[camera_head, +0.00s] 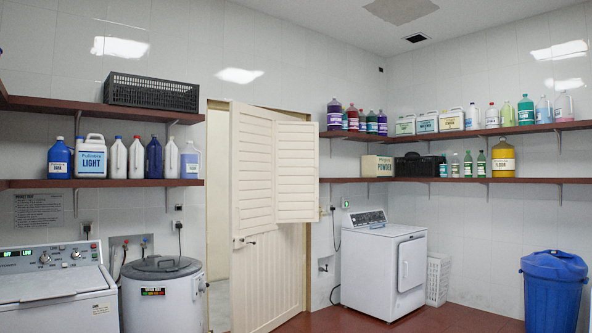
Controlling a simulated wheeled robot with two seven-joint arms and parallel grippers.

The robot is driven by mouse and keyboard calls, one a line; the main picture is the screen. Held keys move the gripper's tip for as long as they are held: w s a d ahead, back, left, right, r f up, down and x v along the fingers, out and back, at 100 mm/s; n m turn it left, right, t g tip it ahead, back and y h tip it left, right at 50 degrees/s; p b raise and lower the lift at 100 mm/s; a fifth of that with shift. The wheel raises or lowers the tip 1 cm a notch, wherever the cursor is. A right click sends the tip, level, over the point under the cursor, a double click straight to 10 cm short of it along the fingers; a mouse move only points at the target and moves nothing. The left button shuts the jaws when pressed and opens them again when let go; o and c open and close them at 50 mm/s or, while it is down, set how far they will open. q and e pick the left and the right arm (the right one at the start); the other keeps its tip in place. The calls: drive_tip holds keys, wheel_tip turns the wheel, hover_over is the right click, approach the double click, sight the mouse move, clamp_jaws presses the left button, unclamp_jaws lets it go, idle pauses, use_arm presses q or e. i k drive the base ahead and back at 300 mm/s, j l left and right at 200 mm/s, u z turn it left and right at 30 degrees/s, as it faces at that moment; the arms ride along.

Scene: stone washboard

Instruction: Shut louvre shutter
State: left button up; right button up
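The louvre shutter (297,172) is a cream slatted leaf on the upper part of a cream door. It stands out at an angle past the door's right side, apparently swung open. More cream slats (252,165) show on the door to its left. The door's lower part (268,280) has vertical boards, and a dark handle (244,241) sits at its left edge. The door itself stands ajar, with a pale gap (218,200) on its left. The shutter's hinges and any latch are too small to make out. Neither of my grippers is in view.
A washer (55,285) and a round white machine (163,295) stand left of the door. A white dryer (383,265), white basket (438,280) and blue bin (553,290) stand right. Shelves (100,184) hold bottles on both sides. Red floor (425,322) shows clear at front.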

sight(297, 143)
drive_tip(key=i+l, duration=0.15)
drive_tip(key=l, duration=0.2)
drive_tip(key=i+l, duration=0.15)
drive_tip(key=l, duration=0.2)
drive_tip(key=i+l, duration=0.2)
drive_tip(key=l, duration=0.15)
drive_tip(key=i+l, duration=0.3)
drive_tip(key=i, duration=0.2)
drive_tip(key=i+l+z, duration=0.1)
drive_tip(key=i+l, duration=0.2)
drive_tip(key=i, duration=0.2)
drive_tip(key=i+l, duration=0.25)
drive_tip(key=i, duration=0.25)
drive_tip(key=i+u, duration=0.3)
drive_tip(key=i, duration=0.55)
drive_tip(key=i+l+u, duration=0.1)
drive_tip(key=i+u, duration=0.2)
drive_tip(key=i, duration=0.6)
drive_tip(key=i+l+z, duration=0.15)
drive_tip(key=i+z, duration=0.15)
drive_tip(key=i, duration=0.95)
drive_tip(key=i+j+z, duration=0.1)
drive_tip(key=i+z, duration=0.15)
drive_tip(key=i, duration=1.05)
drive_tip(key=i+j+u, duration=0.15)
drive_tip(key=i+u, duration=0.15)
drive_tip(key=i, duration=0.7)
drive_tip(key=i+l+u, duration=0.1)
drive_tip(key=i+u, duration=0.25)
drive_tip(key=i, duration=0.65)
